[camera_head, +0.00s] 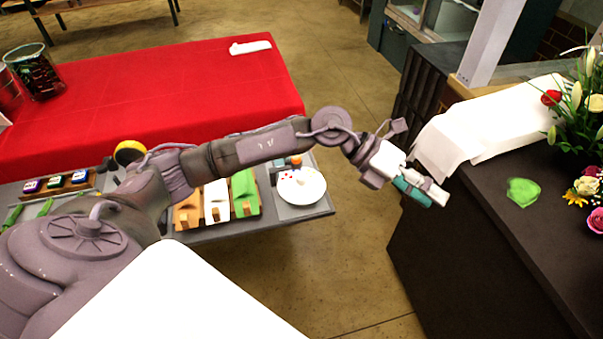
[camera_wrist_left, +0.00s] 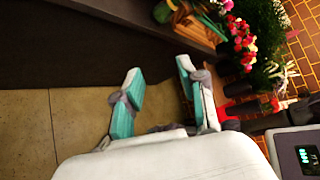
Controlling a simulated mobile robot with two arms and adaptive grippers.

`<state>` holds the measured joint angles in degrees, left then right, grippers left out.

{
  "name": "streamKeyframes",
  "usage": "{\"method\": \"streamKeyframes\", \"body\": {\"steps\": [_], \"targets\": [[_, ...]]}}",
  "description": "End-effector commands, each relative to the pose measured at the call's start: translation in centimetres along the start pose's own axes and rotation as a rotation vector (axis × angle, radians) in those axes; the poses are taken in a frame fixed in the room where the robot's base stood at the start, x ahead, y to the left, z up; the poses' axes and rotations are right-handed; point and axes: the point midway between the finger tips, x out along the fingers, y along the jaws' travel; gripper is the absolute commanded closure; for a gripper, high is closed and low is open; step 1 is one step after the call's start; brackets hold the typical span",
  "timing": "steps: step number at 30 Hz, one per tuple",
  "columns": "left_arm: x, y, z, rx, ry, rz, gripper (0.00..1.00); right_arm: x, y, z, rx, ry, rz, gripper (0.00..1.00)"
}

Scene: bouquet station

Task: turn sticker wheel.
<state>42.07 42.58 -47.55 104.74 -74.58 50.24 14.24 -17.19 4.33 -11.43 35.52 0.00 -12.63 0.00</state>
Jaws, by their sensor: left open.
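A white round disc (camera_head: 301,186) with small coloured marks lies at the right end of the grey work table; it looks like the sticker wheel. My left gripper (camera_head: 424,190) is well to the right of the disc, over the gap between the grey table and the dark counter. In the left wrist view my left gripper (camera_wrist_left: 160,82) is open, with nothing between its teal-padded fingers. The disc does not show in that view. My right gripper is in neither view.
Orange, white and green holders (camera_head: 216,201) stand left of the disc. The dark counter (camera_head: 470,240) at the right bears white paper (camera_head: 495,125), a green piece (camera_head: 522,191) and flowers (camera_head: 585,110). A red-covered table (camera_head: 190,85) is behind. Bare floor separates table and counter.

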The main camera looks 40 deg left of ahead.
Motion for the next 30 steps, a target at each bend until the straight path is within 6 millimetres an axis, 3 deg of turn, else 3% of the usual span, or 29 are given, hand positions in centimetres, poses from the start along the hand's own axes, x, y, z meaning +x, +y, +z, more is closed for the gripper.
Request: {"method": "streamKeyframes", "body": {"steps": [1, 3, 6, 9, 13, 15, 18, 23, 30], "targets": [[-2.3, 3.0, 0.3, 0.047, 0.082, 0.157, 0.59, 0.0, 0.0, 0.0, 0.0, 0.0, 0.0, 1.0], [-6.1, 6.9, 0.3, 0.074, 0.196, 0.37, 0.59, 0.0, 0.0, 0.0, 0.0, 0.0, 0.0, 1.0], [-12.8, 11.1, 0.6, 0.056, 0.319, 0.651, 0.59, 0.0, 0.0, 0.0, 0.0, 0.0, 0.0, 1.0], [-19.2, 13.3, 0.8, 0.003, 0.397, 0.869, 0.59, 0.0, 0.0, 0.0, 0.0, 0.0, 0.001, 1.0], [-24.4, 14.2, 0.8, -0.06, 0.448, 1.028, 0.59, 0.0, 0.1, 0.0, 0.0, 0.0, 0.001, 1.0], [-25.5, 14.4, 0.7, -0.078, 0.461, 1.065, 0.59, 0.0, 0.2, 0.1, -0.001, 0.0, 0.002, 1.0], [-25.7, 14.9, 0.3, -0.087, 0.47, 1.077, 0.59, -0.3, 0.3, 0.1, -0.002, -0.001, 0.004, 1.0], [-24.7, 16.8, -0.7, -0.087, 0.471, 1.075, 0.59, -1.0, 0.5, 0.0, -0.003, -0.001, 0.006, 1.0], [-22.6, 21.1, -2.8, -0.085, 0.47, 1.072, 0.59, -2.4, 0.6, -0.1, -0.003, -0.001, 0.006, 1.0]]}}
